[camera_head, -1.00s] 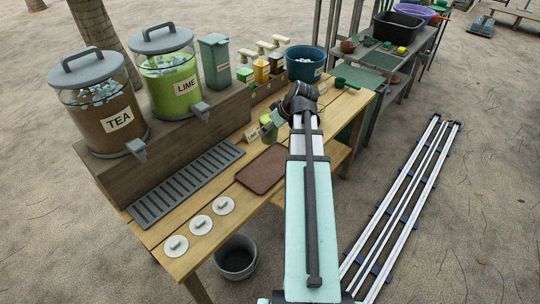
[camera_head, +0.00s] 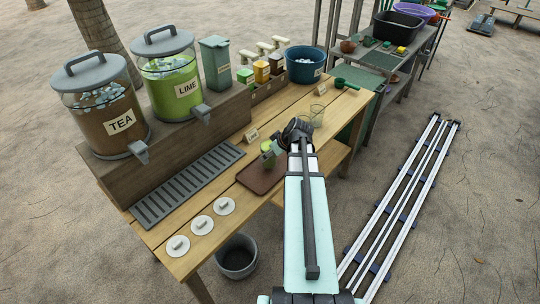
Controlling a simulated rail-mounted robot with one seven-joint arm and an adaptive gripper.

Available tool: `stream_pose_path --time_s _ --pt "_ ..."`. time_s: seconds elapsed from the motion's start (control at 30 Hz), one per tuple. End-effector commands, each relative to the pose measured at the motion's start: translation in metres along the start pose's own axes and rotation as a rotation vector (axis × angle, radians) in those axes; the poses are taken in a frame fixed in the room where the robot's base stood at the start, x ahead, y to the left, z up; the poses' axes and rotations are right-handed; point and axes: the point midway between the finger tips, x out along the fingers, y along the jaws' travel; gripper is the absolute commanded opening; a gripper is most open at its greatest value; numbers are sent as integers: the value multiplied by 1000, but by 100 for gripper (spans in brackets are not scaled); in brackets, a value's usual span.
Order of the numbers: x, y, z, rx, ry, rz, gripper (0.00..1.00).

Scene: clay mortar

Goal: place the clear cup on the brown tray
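The brown tray (camera_head: 258,182) lies on the wooden table, right of the grey slotted drip grate. A small clear cup with green contents (camera_head: 267,149) is at my gripper (camera_head: 273,150), over the far part of the tray. My gripper appears closed around this cup, though the fingers are small and partly hidden by my arm. I cannot tell whether the cup's base touches the tray. Another clear cup (camera_head: 317,114), seemingly empty, stands on the table beyond my gripper.
Dispensers of tea (camera_head: 108,118) and lime (camera_head: 172,80) stand on a wooden riser at the left. Several white lids (camera_head: 202,225) lie at the table's near end. A small label card (camera_head: 251,135) stands behind the cup. A blue bucket (camera_head: 305,64) is at the back.

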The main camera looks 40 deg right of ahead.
Motion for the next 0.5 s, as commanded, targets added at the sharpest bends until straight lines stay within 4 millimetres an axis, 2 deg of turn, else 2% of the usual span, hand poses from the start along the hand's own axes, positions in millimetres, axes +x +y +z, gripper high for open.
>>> stream_pose_path --time_s 0.13,0.5 --pt "11 0 8 2 0 0 8" --pt "15 0 10 0 1 1 8"
